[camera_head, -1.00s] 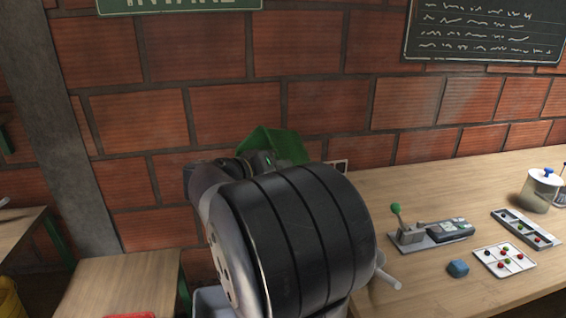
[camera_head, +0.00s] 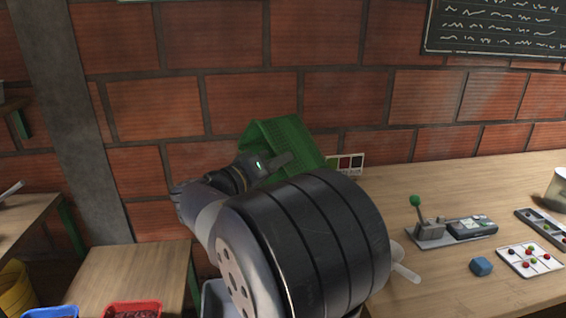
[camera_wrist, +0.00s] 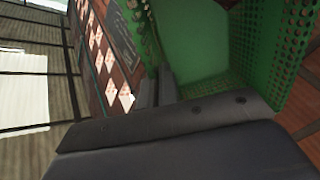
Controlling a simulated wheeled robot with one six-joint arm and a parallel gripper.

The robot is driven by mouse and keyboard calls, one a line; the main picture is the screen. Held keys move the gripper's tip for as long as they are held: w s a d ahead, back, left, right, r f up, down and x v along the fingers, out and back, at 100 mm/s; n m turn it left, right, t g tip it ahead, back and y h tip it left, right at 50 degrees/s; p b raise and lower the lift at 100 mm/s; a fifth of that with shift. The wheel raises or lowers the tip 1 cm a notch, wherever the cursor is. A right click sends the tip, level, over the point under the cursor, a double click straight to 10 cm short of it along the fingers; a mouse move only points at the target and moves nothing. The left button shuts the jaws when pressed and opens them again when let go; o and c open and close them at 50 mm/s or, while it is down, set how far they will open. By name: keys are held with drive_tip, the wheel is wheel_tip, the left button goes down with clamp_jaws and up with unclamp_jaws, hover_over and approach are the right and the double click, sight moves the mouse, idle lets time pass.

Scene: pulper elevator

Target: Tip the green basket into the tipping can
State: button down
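The green basket (camera_head: 296,143) is up in the air in front of the brick wall, tilted, with its perforated side showing in the head view. My gripper (camera_head: 276,163) is at its near side. In the wrist view the basket (camera_wrist: 200,40) fills the upper right. The dark fingers of my gripper (camera_wrist: 157,88) meet its edge and appear closed on it.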

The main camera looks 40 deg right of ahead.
drive_tip(key=shift+r+p, duration=0.15)
drive_tip(key=shift+p, duration=0.55)
drive_tip(key=shift+a+f, duration=0.15)
drive_tip(key=shift+f, duration=0.1)
drive_tip(key=shift+a+f+h+b, duration=0.25)
drive_tip(key=shift+a+h+b, duration=0.6)
drive_tip(key=shift+a, duration=0.3)
drive_tip(key=shift+a+f+h+b, duration=0.2)
drive_tip(key=shift+a+h+b, duration=0.65)
drive_tip(key=shift+a, duration=0.25)
drive_tip(key=shift+t, duration=0.3)
drive_tip(key=shift+a+f, duration=0.1)
